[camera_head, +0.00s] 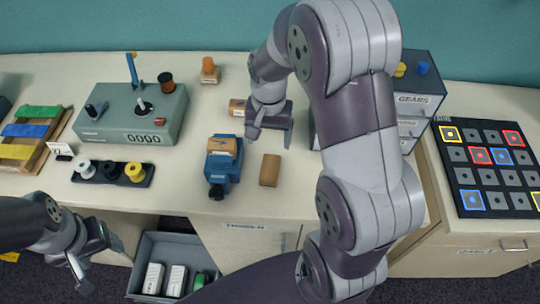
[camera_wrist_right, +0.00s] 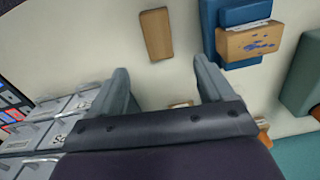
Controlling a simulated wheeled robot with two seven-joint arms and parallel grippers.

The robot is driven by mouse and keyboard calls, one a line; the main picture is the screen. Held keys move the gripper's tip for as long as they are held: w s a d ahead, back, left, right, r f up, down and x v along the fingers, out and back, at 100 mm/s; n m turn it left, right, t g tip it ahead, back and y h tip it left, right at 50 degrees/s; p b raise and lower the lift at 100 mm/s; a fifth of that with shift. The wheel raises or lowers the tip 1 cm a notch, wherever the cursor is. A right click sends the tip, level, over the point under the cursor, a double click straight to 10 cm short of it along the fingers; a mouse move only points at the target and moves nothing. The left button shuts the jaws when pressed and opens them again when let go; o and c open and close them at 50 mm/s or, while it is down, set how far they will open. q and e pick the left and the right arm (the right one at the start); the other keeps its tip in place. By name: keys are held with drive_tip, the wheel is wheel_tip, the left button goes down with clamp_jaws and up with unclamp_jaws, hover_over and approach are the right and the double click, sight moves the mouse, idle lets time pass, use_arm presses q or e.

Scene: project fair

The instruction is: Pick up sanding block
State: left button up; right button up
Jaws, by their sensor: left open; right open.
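A plain brown block (camera_head: 270,170), which looks like the sanding block, lies flat on the bench just right of a blue vise (camera_head: 217,172). It also shows in the right wrist view (camera_wrist_right: 156,34), beyond the open fingertips. My right gripper (camera_head: 270,135) is open and empty, behind the block in the head view and apart from it. My left gripper (camera_head: 102,266) is open and empty, in front of the bench edge at the lower left.
The vise holds a blue-marked wooden block (camera_head: 222,147). Another small wooden block (camera_head: 237,107) lies behind it. A grey-green control box (camera_head: 120,125), a spool tray (camera_head: 110,173), a drawer cabinet (camera_head: 412,100) and a black tile board (camera_head: 490,165) surround. A grey bin (camera_head: 150,240) is below.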

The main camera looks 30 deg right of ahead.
sight(270, 167)
drive_tip(key=f, duration=0.2)
drive_tip(key=s+a+f, duration=0.1)
drive_tip(key=shift+f, duration=0.25)
drive_tip(key=f, duration=0.2)
drive_tip(key=w+d+f, duration=0.1)
drive_tip(key=f, duration=0.1)
drive_tip(key=shift+p, duration=0.3)
drive_tip(key=f, duration=0.4)
drive_tip(key=shift+s+a+p, duration=0.15)
drive_tip(key=shift+s+p, duration=0.15)
drive_tip(key=shift+s, duration=0.1)
drive_tip(key=shift+w+f, duration=0.15)
drive_tip(key=shift+f, duration=0.1)
drive_tip(key=shift+r, duration=0.1)
drive_tip(key=c, duration=1.1)
